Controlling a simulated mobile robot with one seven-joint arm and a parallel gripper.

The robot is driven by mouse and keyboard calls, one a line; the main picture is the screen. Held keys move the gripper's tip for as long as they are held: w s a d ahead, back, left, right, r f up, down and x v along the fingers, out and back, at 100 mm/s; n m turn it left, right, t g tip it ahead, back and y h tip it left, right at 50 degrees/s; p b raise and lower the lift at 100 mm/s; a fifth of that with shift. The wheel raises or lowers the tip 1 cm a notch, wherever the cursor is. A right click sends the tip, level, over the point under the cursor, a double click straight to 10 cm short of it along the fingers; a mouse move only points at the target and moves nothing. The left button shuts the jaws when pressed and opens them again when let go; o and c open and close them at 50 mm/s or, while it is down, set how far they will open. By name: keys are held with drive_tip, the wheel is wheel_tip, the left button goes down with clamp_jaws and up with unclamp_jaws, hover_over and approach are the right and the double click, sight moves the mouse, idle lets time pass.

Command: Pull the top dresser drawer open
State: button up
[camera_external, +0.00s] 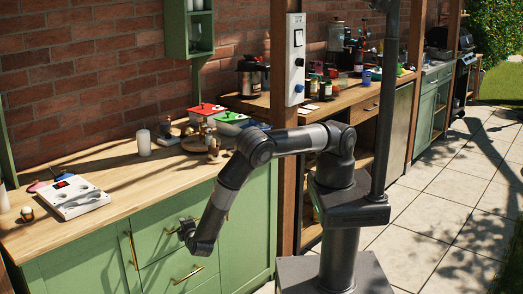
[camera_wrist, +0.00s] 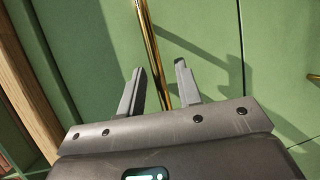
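The green cabinet (camera_external: 120,238) under the wooden worktop has drawers with brass handles. The top drawer (camera_external: 158,240) looks shut. Its handle (camera_external: 171,231) is partly hidden by my gripper (camera_external: 187,234), which is right at the drawer front. In the wrist view my gripper (camera_wrist: 160,82) has its two dark fingers apart. A long brass bar handle (camera_wrist: 148,42) runs between them against the green front. Whether a finger touches the bar I cannot tell. A lower drawer handle (camera_external: 187,275) shows below my gripper.
A vertical brass handle (camera_external: 133,250) is on the door to the left. A wooden post (camera_external: 285,190) stands right of the cabinet.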

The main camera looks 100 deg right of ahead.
drive_tip(key=shift+w+d, duration=0.1)
drive_tip(key=shift+d, duration=0.15)
clamp_jaws()
idle(0.5)
